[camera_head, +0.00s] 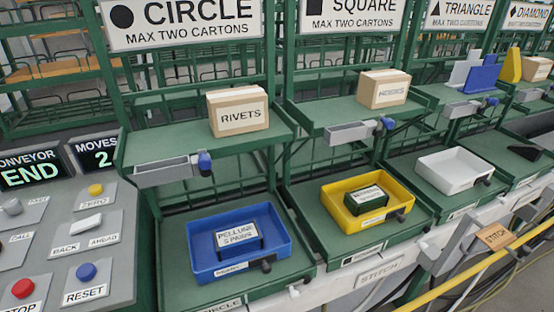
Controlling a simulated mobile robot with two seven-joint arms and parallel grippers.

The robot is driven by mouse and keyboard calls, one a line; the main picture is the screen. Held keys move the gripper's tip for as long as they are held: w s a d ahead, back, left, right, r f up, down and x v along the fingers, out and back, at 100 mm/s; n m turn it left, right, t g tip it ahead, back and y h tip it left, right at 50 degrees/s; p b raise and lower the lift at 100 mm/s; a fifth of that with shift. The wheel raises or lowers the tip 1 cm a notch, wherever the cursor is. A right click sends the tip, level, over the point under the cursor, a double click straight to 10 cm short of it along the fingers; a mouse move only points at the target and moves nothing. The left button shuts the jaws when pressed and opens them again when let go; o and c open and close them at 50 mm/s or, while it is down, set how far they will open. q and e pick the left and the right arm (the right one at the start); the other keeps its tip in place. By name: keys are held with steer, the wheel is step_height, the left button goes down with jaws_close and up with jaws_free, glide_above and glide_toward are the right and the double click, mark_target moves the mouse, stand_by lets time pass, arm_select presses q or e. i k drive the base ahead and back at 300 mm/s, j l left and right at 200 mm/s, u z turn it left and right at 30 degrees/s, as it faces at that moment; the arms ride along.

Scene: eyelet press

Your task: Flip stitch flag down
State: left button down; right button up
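The stitch flag is a small tan plate (495,237) lettered STITCH at the right edge, just above the yellow rail. It looks raised and tilted, beside a grey bracket (446,244). A white STITCH label (380,272) is on the pale front face of the bench to its left. Neither of my grippers shows in this view.
A yellow rail (485,268) runs diagonally in front of the flag. Blue (200,267), yellow (341,215) and white (474,184) trays stand on the lower green shelves. RIVETS carton (238,110) sits above. A control panel (60,245) with buttons is at the left.

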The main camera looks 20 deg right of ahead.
mark_target(495, 237)
steer(key=z, duration=1.9)
